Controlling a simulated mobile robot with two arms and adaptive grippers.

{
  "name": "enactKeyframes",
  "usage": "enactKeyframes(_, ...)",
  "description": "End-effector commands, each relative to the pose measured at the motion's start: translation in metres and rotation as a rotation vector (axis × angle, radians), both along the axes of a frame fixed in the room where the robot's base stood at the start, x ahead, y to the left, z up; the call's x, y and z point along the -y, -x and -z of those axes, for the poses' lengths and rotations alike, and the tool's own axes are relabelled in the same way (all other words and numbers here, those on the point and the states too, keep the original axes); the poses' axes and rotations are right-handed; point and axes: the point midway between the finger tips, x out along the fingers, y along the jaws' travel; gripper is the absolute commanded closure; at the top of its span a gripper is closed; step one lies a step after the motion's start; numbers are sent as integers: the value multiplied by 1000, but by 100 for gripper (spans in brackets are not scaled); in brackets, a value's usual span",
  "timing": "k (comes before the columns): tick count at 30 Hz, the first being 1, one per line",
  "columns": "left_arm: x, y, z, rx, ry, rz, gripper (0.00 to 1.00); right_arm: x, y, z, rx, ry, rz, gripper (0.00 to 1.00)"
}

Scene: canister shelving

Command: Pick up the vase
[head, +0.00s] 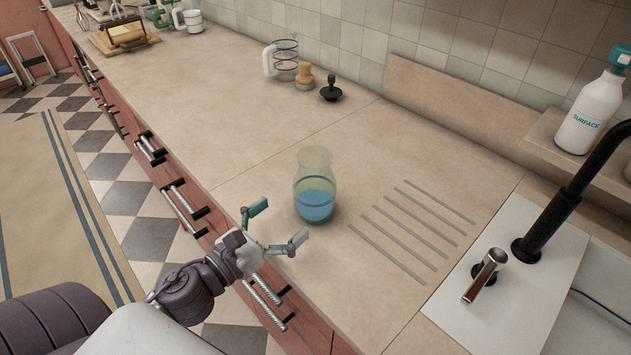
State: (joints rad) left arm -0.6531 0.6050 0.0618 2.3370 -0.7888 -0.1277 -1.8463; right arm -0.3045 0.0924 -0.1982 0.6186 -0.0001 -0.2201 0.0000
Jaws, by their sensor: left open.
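The vase (314,187) is clear greenish glass with blue liquid in its lower part. It stands upright on the beige counter, left of the drain grooves. My left gripper (279,224) is at the counter's front edge, on the near left side of the vase. Its two fingers are spread wide with nothing between them, and they point toward the vase without visibly touching it. My right gripper does not show.
A faucet (487,272) and white sink area are at the right, with a soap bottle (591,112) on a ledge behind. A glass jug (283,60), a wooden stopper (304,75) and a black tamper (330,89) stand near the wall. The counter around the vase is clear.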

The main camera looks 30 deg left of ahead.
Motion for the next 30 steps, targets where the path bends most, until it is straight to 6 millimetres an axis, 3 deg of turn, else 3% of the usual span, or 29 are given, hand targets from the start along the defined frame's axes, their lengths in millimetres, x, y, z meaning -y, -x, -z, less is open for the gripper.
enactKeyframes(4, 5, -25, -4, 3, 0, -1, 0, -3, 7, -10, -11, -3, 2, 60)
enactKeyframes(14, 10, -48, -3, 0, 1, -2, 0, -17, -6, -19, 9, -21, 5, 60)
enactKeyframes(21, 16, -82, -5, -1, 3, -2, 0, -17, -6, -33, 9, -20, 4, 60)
enactKeyframes(30, 19, -90, -1, -2, 0, -1, 0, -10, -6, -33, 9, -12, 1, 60)
